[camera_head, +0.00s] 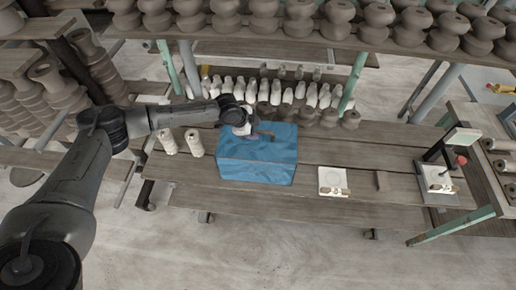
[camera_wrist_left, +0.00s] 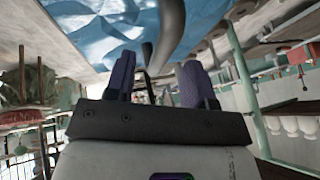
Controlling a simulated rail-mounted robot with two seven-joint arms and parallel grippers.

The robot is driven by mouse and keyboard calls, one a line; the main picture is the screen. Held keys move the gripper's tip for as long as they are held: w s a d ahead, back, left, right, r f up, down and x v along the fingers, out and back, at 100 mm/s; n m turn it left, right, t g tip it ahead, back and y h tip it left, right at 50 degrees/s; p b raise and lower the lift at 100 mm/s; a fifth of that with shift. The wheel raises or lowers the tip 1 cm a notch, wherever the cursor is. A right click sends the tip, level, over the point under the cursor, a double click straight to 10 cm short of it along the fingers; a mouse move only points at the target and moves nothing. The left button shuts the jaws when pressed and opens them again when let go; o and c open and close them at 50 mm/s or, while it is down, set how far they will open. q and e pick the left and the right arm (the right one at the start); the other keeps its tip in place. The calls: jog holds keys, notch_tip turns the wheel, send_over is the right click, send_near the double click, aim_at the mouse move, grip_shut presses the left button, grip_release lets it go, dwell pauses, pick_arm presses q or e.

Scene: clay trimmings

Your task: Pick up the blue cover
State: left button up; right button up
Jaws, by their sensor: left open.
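The blue cover (camera_head: 257,160) is a box-shaped, wrinkled blue thing on the wooden table. Its blue surface also fills the upper left of the left wrist view (camera_wrist_left: 100,25). A dark curved piece (camera_head: 266,134) shows at the top of the cover, and a similar dark curve (camera_wrist_left: 168,35) lies beyond my fingers in the left wrist view. My left gripper (camera_head: 250,131) is over the cover's far-left top area. Its two fingers (camera_wrist_left: 158,78) are apart with nothing clearly held between them. Contact with the cover cannot be told. My right gripper is not in view.
Two pale bottle-shaped pieces (camera_head: 181,143) stand left of the cover. Rows of small white pieces (camera_head: 290,95) stand behind it. A white square item (camera_head: 333,181) and a small stand (camera_head: 436,180) are to the right. Shelves of clay pots (camera_head: 330,20) rise behind.

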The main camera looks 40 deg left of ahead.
aim_at(257, 131)
pick_arm(q)
jog(key=shift+x, duration=1.8)
grip_shut()
jog(key=shift+r, duration=0.1)
